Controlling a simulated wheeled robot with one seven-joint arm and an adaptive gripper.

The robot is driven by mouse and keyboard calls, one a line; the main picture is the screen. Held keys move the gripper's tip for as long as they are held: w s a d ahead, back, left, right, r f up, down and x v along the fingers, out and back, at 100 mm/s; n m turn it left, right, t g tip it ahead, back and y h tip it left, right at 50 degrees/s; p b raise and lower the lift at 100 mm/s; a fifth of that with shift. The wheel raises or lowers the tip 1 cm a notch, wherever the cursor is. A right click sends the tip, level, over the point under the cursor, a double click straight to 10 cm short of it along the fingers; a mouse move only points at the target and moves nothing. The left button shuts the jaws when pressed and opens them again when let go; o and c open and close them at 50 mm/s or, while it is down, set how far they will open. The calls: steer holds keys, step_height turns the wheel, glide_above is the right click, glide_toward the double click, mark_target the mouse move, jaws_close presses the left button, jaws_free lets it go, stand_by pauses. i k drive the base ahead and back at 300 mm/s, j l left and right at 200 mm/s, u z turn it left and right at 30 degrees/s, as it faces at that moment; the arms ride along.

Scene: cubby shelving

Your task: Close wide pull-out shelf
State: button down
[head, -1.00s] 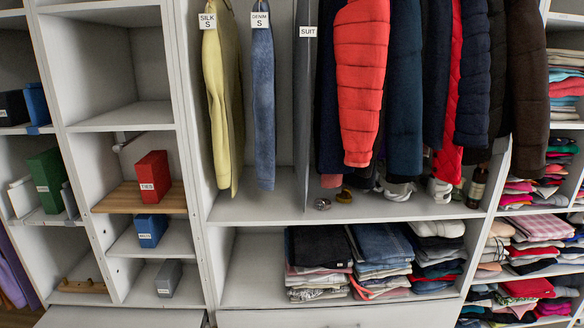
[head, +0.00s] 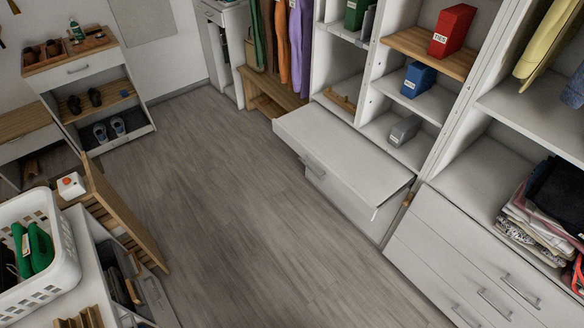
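A wide white pull-out unit (head: 345,150) juts out from the base of the cubby shelving in the head view. Its flat top is bare and its front, with a bar handle (head: 312,172), faces the floor area to the left. A lower white front sits beneath it, less far out. I take this unit to be the wide pull-out shelf. My gripper is not in view.
Grey floor (head: 220,220) is clear in the middle. White drawers (head: 460,270) stand right of the pull-out unit. A slatted wooden panel (head: 130,220) and a white basket (head: 40,255) are at left. A shoe cabinet (head: 85,80) stands at back left.

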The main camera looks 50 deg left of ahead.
mark_target(366, 174)
steer(key=u, duration=1.6)
steer(key=i+l, duration=0.1)
steer(key=i, duration=2.05)
